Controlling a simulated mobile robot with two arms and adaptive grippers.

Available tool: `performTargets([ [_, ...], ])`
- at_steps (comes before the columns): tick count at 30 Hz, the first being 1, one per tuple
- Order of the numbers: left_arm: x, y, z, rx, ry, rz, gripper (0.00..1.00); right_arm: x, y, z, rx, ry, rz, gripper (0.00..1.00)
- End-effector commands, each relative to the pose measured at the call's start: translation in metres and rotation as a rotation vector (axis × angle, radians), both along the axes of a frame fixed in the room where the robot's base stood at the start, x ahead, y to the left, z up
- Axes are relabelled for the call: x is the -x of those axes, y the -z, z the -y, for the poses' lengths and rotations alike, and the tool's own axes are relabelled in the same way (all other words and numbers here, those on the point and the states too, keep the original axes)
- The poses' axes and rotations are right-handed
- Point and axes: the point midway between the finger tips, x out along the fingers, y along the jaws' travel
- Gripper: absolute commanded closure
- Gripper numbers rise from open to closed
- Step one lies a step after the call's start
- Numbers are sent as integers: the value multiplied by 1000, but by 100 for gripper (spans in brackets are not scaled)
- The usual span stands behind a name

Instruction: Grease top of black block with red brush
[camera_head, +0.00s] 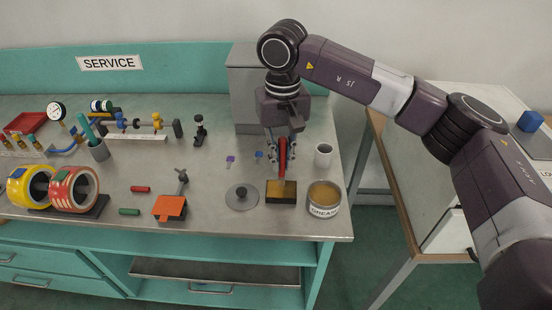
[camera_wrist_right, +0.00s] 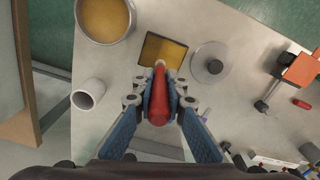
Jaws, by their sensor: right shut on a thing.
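The black block (camera_head: 281,198) sits near the front of the steel bench, and its top is amber, like the grease in the tin. The block also shows in the right wrist view (camera_wrist_right: 150,48), with amber over most of its top inside a dark rim. My right gripper (camera_head: 281,152) points down above the block and is shut on the red brush (camera_head: 283,155). The brush (camera_wrist_right: 160,100) is near upright, with its tip over or on the block's top; contact cannot be told. The grease tin (camera_head: 323,196), labelled GREASE, stands open just right of the block. My left gripper is not in view.
A round lid with a knob (camera_head: 241,196) lies left of the block. A white cup (camera_head: 323,155) stands behind the tin. A grey cabinet (camera_head: 245,85) stands behind my gripper. An orange-topped device (camera_head: 171,207) and tape reels (camera_head: 75,187) are farther left.

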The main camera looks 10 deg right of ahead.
Motion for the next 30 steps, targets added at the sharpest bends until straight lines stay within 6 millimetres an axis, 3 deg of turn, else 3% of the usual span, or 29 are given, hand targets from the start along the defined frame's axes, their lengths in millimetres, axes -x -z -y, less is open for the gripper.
performTargets([
  [4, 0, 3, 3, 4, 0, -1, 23, 3, 2, 9, 3, 1, -3, 100],
  [14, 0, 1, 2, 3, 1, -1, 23, 3, -1, 9, 3, 0, -3, 100],
  [30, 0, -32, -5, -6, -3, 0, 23, 2, -55, 8, 1, 0, -1, 100],
])
